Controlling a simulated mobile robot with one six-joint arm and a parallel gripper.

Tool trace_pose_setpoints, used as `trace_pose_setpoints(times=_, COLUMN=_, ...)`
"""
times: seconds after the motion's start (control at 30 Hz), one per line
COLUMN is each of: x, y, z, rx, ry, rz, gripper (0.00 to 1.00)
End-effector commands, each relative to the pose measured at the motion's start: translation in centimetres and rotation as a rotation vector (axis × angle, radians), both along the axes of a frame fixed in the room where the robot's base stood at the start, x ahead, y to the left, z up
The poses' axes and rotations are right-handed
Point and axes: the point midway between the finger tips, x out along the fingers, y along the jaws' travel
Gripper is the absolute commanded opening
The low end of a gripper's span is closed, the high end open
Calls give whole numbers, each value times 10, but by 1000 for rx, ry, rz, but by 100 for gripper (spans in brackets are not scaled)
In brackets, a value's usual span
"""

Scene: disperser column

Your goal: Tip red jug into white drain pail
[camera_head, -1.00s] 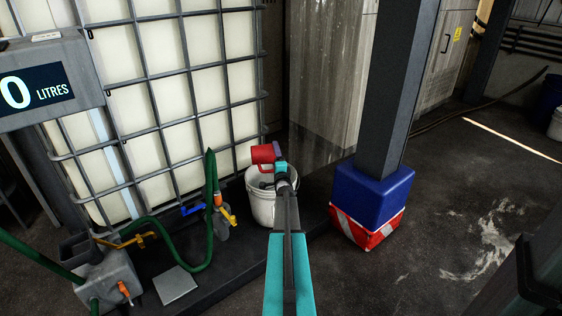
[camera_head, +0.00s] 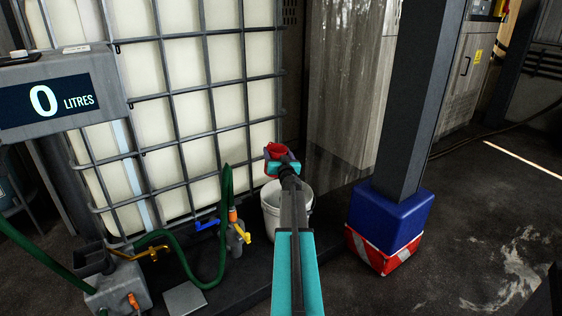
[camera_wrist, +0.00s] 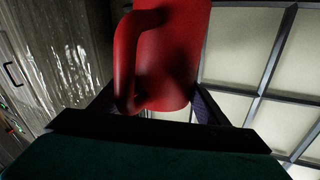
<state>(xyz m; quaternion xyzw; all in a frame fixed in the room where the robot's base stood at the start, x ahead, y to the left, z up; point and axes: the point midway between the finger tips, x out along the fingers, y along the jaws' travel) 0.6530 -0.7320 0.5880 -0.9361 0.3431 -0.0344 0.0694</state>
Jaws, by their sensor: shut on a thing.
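The red jug (camera_head: 276,150) is in the middle of the head view, above the white drain pail (camera_head: 271,209) and apart from it. My gripper (camera_head: 283,164) is shut on the jug. The wrist view shows the red jug (camera_wrist: 178,55) close up, with its curved handle toward the left and my gripper's dark fingers (camera_wrist: 155,108) on either side of it. The jug's exact tilt and its contents cannot be told. The pail stands on the dark platform, partly hidden behind my arm.
A caged white tank (camera_head: 160,120) stands behind and left of the pail. A green hose (camera_head: 226,185) and valve hang by its front. A dark post (camera_head: 405,100) with a blue and red guard (camera_head: 390,225) stands to the right. A display (camera_head: 62,98) reads 0 LITRES.

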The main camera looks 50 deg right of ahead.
Motion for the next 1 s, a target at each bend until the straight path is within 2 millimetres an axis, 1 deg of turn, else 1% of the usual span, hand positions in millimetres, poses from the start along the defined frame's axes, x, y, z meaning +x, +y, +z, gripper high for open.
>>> trace_pose_setpoints(times=0.03, x=1, y=3, z=7, rx=-29, ry=29, rz=-3, gripper=32)
trace_pose_setpoints(times=0.1, x=2, y=5, z=13, rx=-57, ry=61, rz=-5, gripper=32)
trace_pose_setpoints(times=0.3, x=3, y=7, z=22, rx=-96, ry=107, rz=-10, gripper=32)
trace_pose_setpoints(times=0.83, x=3, y=7, z=23, rx=-100, ry=112, rz=-10, gripper=32)
trace_pose_setpoints(times=1.0, x=8, y=16, z=26, rx=-103, ry=111, rz=10, gripper=32)
